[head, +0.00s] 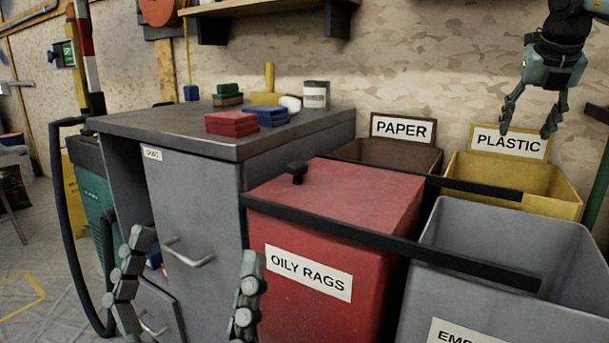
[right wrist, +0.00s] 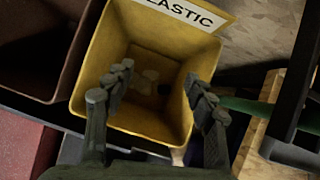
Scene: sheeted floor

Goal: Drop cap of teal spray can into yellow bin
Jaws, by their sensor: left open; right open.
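The yellow bin (head: 560,203) stands at the back right under a PLASTIC sign (head: 508,142). My right gripper (head: 527,132) is open above it, its fingers pointing down. In the right wrist view, the open fingers (right wrist: 158,72) are over the yellow bin (right wrist: 90,75), with nothing between them. Small pale and dark shapes lie on the bin's floor; I cannot tell whether one is the cap. I cannot make out the teal spray can in either view. My left gripper (head: 187,290) is open and empty in front of the grey cabinet.
A red OILY RAGS bin (head: 340,195), a brown PAPER bin (head: 390,152) and a grey bin (head: 480,215) stand beside the yellow one. Black bars cross over the bins. The grey cabinet (head: 195,195) holds red, blue and green blocks and a grey can (head: 316,94) on top.

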